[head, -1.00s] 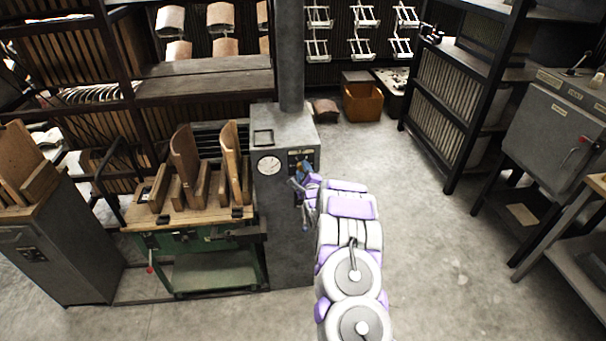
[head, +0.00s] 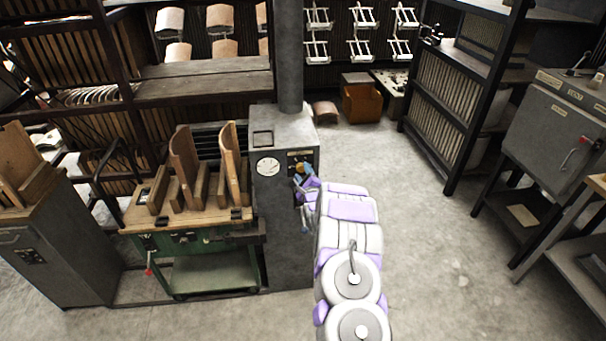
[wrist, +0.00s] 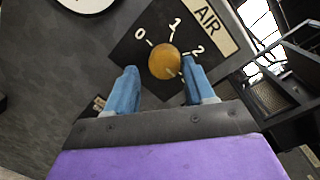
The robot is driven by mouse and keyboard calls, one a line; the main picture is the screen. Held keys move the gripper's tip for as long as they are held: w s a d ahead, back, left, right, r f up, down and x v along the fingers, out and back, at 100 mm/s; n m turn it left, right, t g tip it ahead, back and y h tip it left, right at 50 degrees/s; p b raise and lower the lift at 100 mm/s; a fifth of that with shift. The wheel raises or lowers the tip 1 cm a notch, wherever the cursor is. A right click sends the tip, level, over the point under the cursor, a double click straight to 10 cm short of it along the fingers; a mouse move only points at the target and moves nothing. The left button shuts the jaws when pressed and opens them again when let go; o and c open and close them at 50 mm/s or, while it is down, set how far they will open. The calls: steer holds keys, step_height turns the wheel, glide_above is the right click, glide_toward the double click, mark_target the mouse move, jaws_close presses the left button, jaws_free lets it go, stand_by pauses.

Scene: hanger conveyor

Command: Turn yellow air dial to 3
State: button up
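The yellow air dial (wrist: 164,62) is a round knob on a black plate marked AIR (wrist: 208,20), with 0, 1 and 2 visible around it. No 3 is visible; my right finger covers part of the plate past the 2. My gripper (wrist: 160,86) has its two blue fingers apart, one to the lower left of the dial and one at its right. The dial shows between them; I cannot tell whether either finger touches it. In the head view, my gripper (head: 303,181) is at the front of the grey cabinet (head: 284,220), just by the small dial panel.
A round white gauge (head: 268,167) is left of the dial panel. A green bench (head: 190,242) with wooden forms stands left of the cabinet. A dark shelf rack (head: 455,95) and a grey control box (head: 555,135) are at the right. The floor between is clear.

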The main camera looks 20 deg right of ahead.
steer(key=shift+o, duration=0.5)
steer(key=shift+r, duration=0.25)
steer(key=shift+s, duration=0.15)
steer(key=s+a+p, duration=0.3)
steer(key=s, duration=1.3)
steer(key=shift+s, duration=0.35)
